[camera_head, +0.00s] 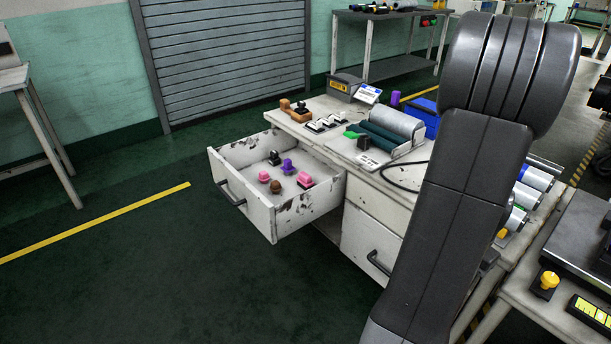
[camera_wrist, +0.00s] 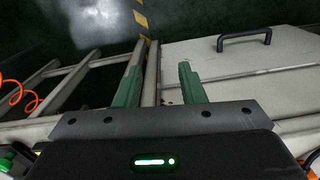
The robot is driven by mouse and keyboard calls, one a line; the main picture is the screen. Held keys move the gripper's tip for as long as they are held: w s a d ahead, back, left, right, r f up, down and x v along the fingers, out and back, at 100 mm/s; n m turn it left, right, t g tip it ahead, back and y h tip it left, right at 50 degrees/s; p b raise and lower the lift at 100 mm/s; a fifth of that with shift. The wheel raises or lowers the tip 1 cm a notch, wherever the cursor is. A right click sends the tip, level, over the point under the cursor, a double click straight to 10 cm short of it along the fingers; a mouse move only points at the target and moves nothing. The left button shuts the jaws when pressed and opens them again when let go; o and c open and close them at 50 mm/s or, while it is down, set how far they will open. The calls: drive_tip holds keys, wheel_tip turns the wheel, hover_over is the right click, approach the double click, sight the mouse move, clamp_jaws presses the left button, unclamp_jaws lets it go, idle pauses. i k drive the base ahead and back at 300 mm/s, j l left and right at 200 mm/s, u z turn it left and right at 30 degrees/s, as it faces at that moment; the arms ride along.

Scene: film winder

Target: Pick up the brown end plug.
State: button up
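A small dark brown plug (camera_head: 276,187) sits in the open drawer (camera_head: 262,211) of the white desk, near the drawer's front side in the head view. A pink plug (camera_head: 264,177) is close beside it on the left. My gripper (camera_wrist: 160,84) shows in the wrist view with its two green fingers wide apart and nothing between them. It points down past a drawer front with a black handle (camera_wrist: 244,38), away from the brown plug. The brown plug is not in the wrist view. In the head view my gripper is hidden behind my arm.
An orange-brown stamp-like item (camera_head: 298,113) and a metal roller (camera_head: 398,122) stand on the desk top. The floor left of the drawer is clear.

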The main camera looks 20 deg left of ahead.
sight(276, 186)
drive_tip(key=i+j, duration=0.1)
drive_tip(key=j, duration=0.3)
drive_tip(key=i+j, duration=0.1)
drive_tip(key=j, duration=0.25)
drive_tip(key=i+j+u, duration=0.1)
drive_tip(key=j, duration=0.3)
drive_tip(key=i+j, duration=0.1)
drive_tip(key=j, duration=0.25)
drive_tip(key=i+j, duration=0.15)
drive_tip(key=j, duration=0.25)
drive_tip(key=i+j+u, duration=0.1)
drive_tip(key=j, duration=0.25)
drive_tip(key=i+j, duration=0.35)
drive_tip(key=j, duration=0.2)
